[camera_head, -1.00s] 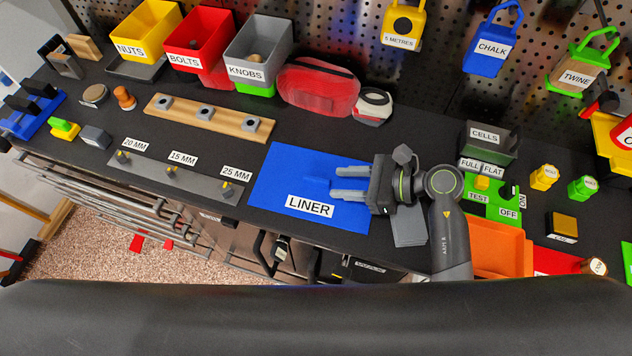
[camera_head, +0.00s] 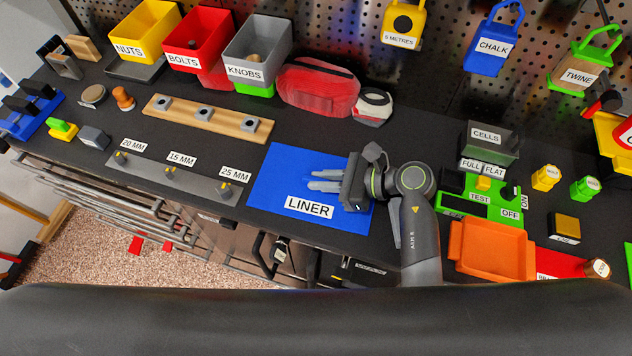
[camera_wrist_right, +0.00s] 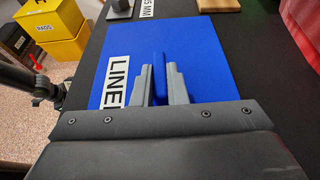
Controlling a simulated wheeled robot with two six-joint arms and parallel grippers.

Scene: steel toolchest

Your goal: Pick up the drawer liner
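The drawer liner (camera_head: 275,178) is a flat blue sheet with a white LINER label, lying on the dark bench top in the head view. It also shows in the right wrist view (camera_wrist_right: 205,60), where a narrow blue raised tab stands up from it. My right gripper (camera_head: 325,181) is low over the liner, right of its middle, with fingers pointing left. In the right wrist view its two grey fingers (camera_wrist_right: 160,85) are close on both sides of the tab, with no clear gap. The liner looks flat on the bench. My left gripper is not in view.
A grey strip with pegs (camera_head: 175,178) lies left of the liner, and a wooden block with knobs (camera_head: 208,118) behind it. A red pouch (camera_head: 318,88) is at the back. An orange tray (camera_head: 490,250) and a green tester (camera_head: 480,205) stand right of my arm.

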